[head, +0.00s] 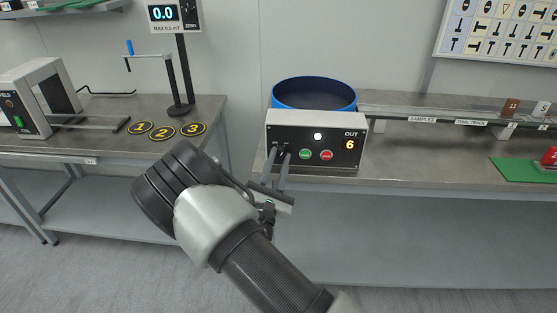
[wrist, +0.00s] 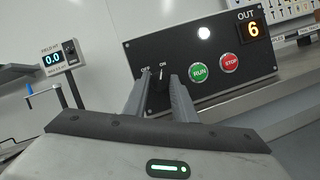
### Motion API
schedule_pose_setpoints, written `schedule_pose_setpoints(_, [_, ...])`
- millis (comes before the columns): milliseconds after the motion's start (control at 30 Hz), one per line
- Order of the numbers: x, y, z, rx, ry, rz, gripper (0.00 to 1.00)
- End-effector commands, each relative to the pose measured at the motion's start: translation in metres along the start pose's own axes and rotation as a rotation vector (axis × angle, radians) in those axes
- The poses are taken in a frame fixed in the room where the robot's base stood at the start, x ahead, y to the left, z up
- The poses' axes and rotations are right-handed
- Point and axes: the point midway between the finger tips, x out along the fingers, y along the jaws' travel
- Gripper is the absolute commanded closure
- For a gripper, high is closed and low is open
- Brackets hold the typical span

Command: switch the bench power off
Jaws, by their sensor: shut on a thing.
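The control box (head: 335,150) has a black front panel with a rotary power switch at its left, marked OFF and ON. In the wrist view the switch's black knob (wrist: 158,82) sits between my two fingers. Its pale pointer mark seems to stand near upright, toward ON, though it is small. My gripper (head: 279,150) is shut on the knob, with its fingers reaching the panel; it also shows in the wrist view (wrist: 158,92). The panel has a green RUN button (wrist: 202,74), a red STOP button (wrist: 230,63), a lit white lamp (wrist: 204,33) and an OUT display (wrist: 252,30) reading 6.
A blue-rimmed bowl (head: 315,82) stands behind the box. A track (head: 450,116) with sample pieces runs right, toward a green mat (head: 528,170). The left bench (head: 105,108) holds a 0.0 meter (head: 174,14) and several numbered yellow-black discs (head: 164,132).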

Motion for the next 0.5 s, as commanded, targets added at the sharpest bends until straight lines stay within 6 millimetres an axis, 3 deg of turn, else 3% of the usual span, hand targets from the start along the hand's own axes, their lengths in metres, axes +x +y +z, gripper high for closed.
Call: schedule_pose_setpoints(500, [0.0006,-0.0016,0.0034,-0.402,0.003,0.168,0.98])
